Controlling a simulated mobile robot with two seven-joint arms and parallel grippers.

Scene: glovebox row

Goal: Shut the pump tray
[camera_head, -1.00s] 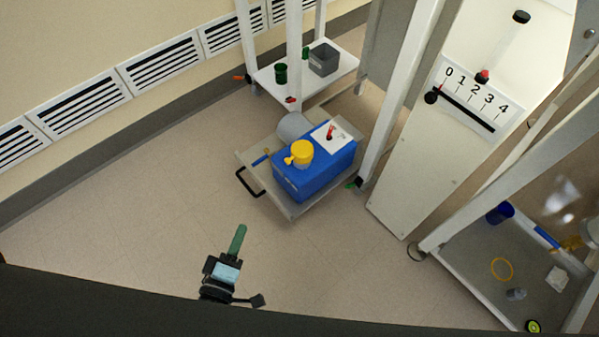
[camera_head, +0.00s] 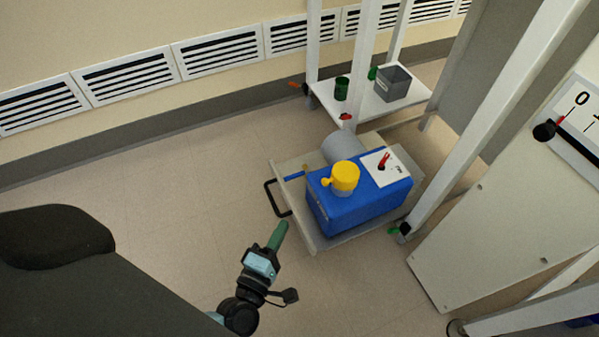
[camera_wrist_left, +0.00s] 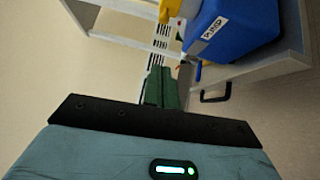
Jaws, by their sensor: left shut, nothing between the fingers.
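The pump tray (camera_head: 316,240) is a pale grey tray low over the floor, pulled out from under the bench frame, with a black handle (camera_head: 272,199) on its left front edge. A blue pump (camera_head: 345,208) with a yellow cap stands on it. My left gripper (camera_head: 278,232), with green fingers, is shut and empty, below the handle in the head picture and apart from it. In the left wrist view the green fingers (camera_wrist_left: 161,88) are together, with the handle (camera_wrist_left: 216,95) to their right and the blue pump (camera_wrist_left: 225,30) above. My right gripper is not in view.
A grey cylinder (camera_head: 344,146) lies behind the pump on the tray. A white shelf (camera_head: 352,108) with a green cup and a grey bin stands behind. A white post and panel (camera_head: 500,220) stand right of the tray. Floor left of the tray is clear.

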